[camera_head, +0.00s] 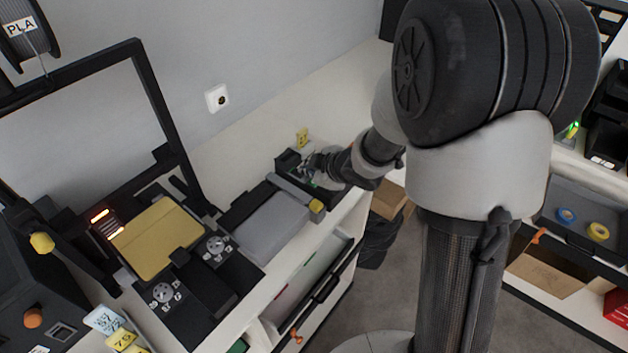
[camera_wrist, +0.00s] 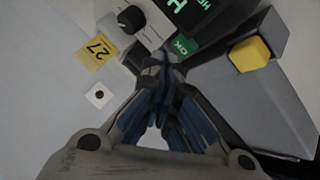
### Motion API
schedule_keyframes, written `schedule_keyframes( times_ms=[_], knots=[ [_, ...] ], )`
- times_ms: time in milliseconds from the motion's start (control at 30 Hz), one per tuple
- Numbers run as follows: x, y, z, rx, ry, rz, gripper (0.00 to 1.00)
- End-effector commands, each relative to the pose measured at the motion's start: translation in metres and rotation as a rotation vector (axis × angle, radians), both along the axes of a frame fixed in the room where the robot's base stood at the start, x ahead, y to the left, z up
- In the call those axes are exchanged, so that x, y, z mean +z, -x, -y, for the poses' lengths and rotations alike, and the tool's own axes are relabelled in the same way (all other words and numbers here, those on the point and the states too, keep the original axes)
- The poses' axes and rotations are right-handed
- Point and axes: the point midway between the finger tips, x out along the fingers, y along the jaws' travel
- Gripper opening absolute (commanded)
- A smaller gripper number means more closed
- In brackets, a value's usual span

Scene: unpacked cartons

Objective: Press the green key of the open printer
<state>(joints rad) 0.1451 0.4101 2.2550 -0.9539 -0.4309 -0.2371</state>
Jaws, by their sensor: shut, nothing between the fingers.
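The green key (camera_wrist: 184,45) is a small square with pale lettering. It sits beside a dark display with green characters (camera_wrist: 180,8) on a grey machine. My gripper (camera_wrist: 164,66) is shut and empty. Its fingertips are right beside the key in the wrist view, and I cannot tell whether they touch it. In the head view my gripper (camera_head: 318,172) reaches down over the back end of the grey machine (camera_head: 272,226) on the white counter. The key is mostly hidden by my gripper there.
A yellow block (camera_wrist: 250,54) and a black knob (camera_wrist: 131,18) flank the key. A framed machine with a yellow plate (camera_head: 157,240) stands left. Bins (camera_head: 575,215) stand right, with floor between.

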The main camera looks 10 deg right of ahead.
Motion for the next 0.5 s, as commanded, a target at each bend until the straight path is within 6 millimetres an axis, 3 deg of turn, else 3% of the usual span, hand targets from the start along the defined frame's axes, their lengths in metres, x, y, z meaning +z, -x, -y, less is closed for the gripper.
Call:
schedule_keyframes(
  times_ms=[500],
  knots=[
    [-0.0079,0.0001,0.0000,0.000,0.000,0.000,0.00]
  ],
)
